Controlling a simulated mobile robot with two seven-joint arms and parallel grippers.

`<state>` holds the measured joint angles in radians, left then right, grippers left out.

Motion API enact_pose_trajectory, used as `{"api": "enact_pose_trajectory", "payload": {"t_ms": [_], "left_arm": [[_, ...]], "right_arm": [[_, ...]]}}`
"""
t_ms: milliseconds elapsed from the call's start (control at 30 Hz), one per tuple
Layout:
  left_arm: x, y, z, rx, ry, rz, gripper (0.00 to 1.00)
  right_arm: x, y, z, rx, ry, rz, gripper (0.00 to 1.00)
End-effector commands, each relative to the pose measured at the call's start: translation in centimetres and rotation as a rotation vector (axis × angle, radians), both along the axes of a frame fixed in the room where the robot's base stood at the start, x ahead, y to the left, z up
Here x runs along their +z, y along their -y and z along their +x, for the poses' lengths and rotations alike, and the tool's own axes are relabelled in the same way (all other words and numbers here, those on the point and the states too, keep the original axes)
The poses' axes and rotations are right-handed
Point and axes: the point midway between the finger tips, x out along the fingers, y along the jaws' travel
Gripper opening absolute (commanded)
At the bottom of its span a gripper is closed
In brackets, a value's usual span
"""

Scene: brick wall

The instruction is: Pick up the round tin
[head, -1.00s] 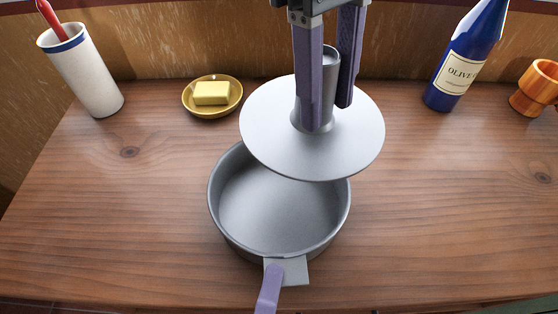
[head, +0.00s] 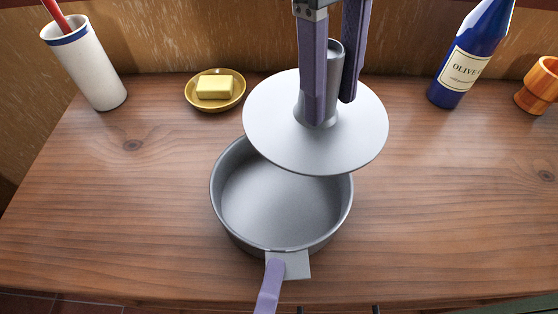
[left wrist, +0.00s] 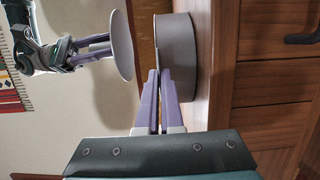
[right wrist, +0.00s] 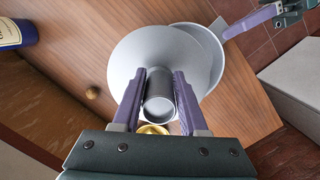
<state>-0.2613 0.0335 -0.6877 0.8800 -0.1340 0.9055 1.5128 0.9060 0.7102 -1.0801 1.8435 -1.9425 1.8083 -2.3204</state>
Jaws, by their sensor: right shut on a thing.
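The round tin (head: 240,222) is a grey, open, empty pan at the front middle of the table, with a flat tab (head: 292,264) on its near side. My left gripper (head: 273,270) is at this tab, its fingers close together on the thin metal; the left wrist view shows them (left wrist: 160,78) beside the tin (left wrist: 176,65). My right gripper (head: 330,95) is shut on the upright tube of a grey disc-shaped insert (head: 280,135). It holds this insert above and behind the tin, overlapping its far rim in view. The right wrist view also shows the insert (right wrist: 140,50).
A yellow dish (head: 233,104) with butter (head: 214,87) lies at the back left, near a white utensil cup (head: 88,75). A blue olive-oil bottle (head: 455,75) and an orange wooden cup (head: 540,85) stand at the back right. Both table sides are clear.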

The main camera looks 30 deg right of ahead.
Motion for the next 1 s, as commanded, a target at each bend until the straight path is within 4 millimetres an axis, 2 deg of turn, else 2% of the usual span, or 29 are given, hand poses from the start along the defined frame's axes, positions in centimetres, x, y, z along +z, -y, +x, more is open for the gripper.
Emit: {"api": "enact_pose_trajectory", "payload": {"t_ms": [267, 633, 867, 1000], "left_arm": [[0.5, 0.0, 0.0, 0.0, 0.002, -0.001, 0.0], [3.6, 0.0, 0.0, 0.0, 0.003, -0.003, 0.0], [3.4, -3.7, -3.9, -0.003, -0.004, 0.003, 0.0], [3.4, -6.5, -6.7, -0.003, -0.006, 0.003, 0.0]], "right_arm": [[0.0, 0.0, 0.0, 0.0, 0.0, 0.0, 0.0], [0.0, 0.0, 0.0, 0.0, 0.0, 0.0, 0.0], [0.0, 0.0, 0.0, 0.0, 0.0, 0.0, 0.0], [0.0, 0.0, 0.0, 0.0, 0.0, 0.0, 0.0]]}}
